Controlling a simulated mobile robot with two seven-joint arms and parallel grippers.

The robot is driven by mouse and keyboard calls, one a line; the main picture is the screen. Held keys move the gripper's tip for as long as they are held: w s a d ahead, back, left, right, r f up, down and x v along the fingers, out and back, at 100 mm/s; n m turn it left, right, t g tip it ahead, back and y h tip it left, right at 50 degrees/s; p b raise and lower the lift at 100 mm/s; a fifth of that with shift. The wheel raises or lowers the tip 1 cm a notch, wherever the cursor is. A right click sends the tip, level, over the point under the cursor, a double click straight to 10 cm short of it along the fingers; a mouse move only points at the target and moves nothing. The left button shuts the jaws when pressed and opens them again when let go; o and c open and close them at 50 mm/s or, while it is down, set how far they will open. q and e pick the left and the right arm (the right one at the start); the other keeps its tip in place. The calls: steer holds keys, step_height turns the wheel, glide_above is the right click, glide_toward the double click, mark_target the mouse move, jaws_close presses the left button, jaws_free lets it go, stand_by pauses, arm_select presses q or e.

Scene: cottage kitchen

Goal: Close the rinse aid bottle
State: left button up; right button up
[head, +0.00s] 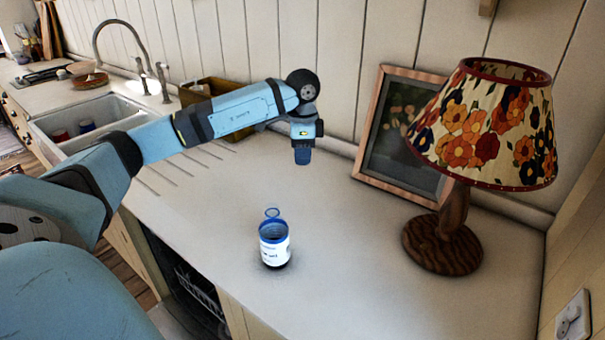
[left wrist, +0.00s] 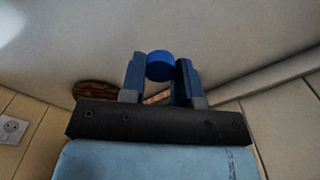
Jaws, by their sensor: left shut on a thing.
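The rinse aid bottle (head: 274,252) stands upright on the worktop in the head view. It has a white label with dark print, a blue upper part and a small blue ring standing up at its top. My left gripper (head: 303,158) is above the worktop, behind and slightly right of the bottle, and apart from it. In the left wrist view, my left gripper (left wrist: 160,80) is shut on a round blue cap (left wrist: 160,66) between its fingertips. The cap cannot be made out clearly in the head view. My right gripper is not in view.
A flowered lamp (head: 443,240) with a wooden base stands right of the bottle. A framed picture (head: 398,135) leans on the wall behind. A sink (head: 85,112) and a brown box (head: 210,95) are at the left. The worktop (head: 340,270) around the bottle is clear.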

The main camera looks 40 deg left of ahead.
arm_select(q)
steer(key=shift+r, duration=2.5)
